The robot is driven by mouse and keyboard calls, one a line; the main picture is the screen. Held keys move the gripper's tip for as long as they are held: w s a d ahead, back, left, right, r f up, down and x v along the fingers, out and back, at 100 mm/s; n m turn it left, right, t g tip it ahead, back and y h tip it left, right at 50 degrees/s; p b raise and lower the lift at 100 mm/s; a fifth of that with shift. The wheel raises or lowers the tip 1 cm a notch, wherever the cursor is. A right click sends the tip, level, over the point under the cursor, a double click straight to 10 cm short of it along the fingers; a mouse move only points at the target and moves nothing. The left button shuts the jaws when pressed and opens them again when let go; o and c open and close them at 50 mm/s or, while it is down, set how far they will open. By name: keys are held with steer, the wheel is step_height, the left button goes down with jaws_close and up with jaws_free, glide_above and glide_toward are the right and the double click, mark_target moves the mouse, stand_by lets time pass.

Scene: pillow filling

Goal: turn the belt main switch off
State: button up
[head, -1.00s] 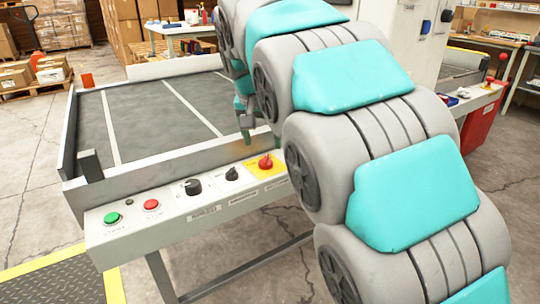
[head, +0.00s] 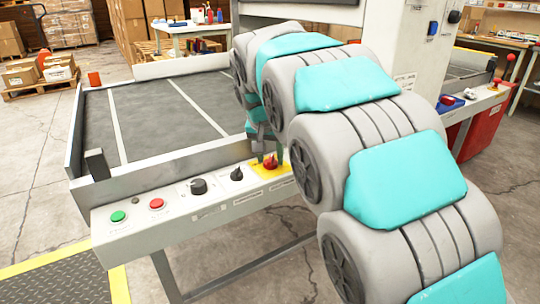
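The control panel (head: 178,235) runs along the front of the belt table. Its red rotary switch on a yellow plate (head: 257,172), which looks like the main switch, is at the panel's right end. My gripper (head: 268,158) points down right at the red knob (head: 270,163), with its fingers over or around it. I cannot tell whether the fingers touch the knob or how far apart they are. My arm's links hide part of the wrist and the panel's far right end.
The grey belt (head: 150,115) lies behind, inside a raised rim. Open floor lies in front.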

jaws_close()
steer(key=shift+n, duration=0.3)
steer(key=shift+n+y, duration=0.3)
steer(key=shift+n, duration=0.2)
steer(key=n+y, duration=0.1)
steer(key=n, duration=0.2)
steer(key=shift+d, duration=0.1)
steer(key=n+y, duration=0.1)
steer(key=n, duration=0.1)
steer(key=n+g+y, duration=0.1)
steer(key=n, duration=0.2)
steer(key=shift+d+p, duration=0.1)
steer(key=shift+p, duration=0.25)
steer(key=n+g+y, duration=0.1)
steer(key=n, duration=0.2)
steer(key=shift+w+d+n, duration=0.1)
steer(key=shift+w+n, duration=0.05)
steer(key=shift+n, duration=0.15)
steer(key=n, duration=0.2)
steer(key=n+g, duration=0.1)
steer(key=n, duration=0.1)
steer(key=shift+w+n+g+y, duration=0.1)
steer(key=shift+n+g+y, duration=0.2)
